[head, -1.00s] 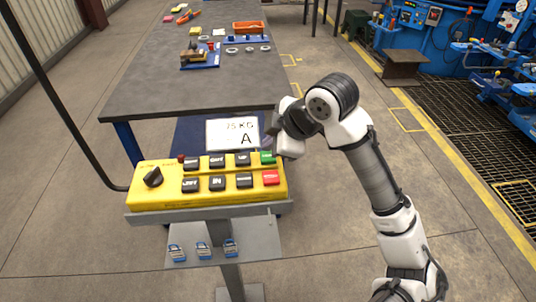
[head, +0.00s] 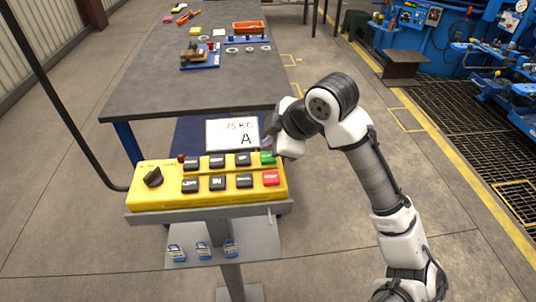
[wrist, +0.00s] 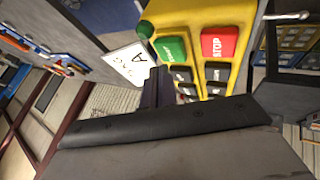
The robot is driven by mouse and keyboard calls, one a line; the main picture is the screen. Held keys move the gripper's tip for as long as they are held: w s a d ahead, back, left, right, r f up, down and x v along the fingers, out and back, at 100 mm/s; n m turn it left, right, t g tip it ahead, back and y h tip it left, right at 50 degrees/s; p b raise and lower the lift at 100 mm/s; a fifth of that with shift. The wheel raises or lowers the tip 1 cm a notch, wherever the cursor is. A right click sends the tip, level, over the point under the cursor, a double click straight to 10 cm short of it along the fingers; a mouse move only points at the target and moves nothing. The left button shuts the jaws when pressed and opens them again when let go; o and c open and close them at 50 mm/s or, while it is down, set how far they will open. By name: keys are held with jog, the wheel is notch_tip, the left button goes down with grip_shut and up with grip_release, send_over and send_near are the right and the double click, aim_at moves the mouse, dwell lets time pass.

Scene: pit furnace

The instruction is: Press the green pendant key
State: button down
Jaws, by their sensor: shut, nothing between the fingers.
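The yellow pendant box (head: 160,198) lies on a grey stand in the head view. Its green key (head: 267,158) is at the upper right corner, above the red STOP key (head: 271,178). The green key (wrist: 172,49) also shows large in the wrist view, left of the red key (wrist: 219,42). My gripper (head: 268,146) is shut and empty, just above and behind the green key. In the wrist view its dark fingers (wrist: 156,88) are just below the green key. Whether they touch it cannot be told.
Several black keys and a black rotary knob (head: 153,177) share the box. A white sign (head: 231,133) marked A stands behind it. A long grey table (head: 150,92) lies beyond.

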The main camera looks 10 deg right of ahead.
jog(key=shift+f+b, duration=0.4)
jog(key=shift+f, duration=0.05)
jog(key=shift+f+b, duration=0.45)
dwell(0.8)
jog(key=shift+r, duration=0.1)
jog(key=shift+r+p, duration=0.7)
jog(key=shift+r, duration=0.1)
jog(key=shift+r+p, duration=1.95)
jog(key=shift+r, duration=0.55)
